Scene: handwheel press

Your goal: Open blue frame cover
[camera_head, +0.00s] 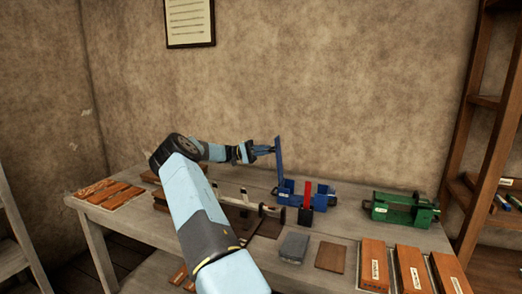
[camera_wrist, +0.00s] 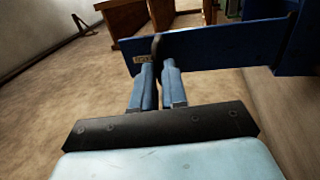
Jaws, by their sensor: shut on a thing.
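The blue frame (camera_head: 286,194) stands on the table near its back edge. Its blue cover (camera_head: 279,155) stands upright, raised from the frame's left side. My gripper (camera_head: 262,150) reaches it from the left, near the upper part of the cover. In the wrist view the cover (camera_wrist: 220,46) runs across the top as a dark blue panel with a small tag at its end. My gripper (camera_wrist: 157,82) is shut on a thin dark handle (camera_wrist: 156,45) at that end. The exact contact at the fingertips is partly hidden.
A red upright piece (camera_head: 307,192) stands in the blue frame's right part. A green device (camera_head: 402,208) is farther right. A grey block (camera_head: 294,246), a brown plate (camera_head: 331,257) and several wooden boards lie in front. A wall is close behind.

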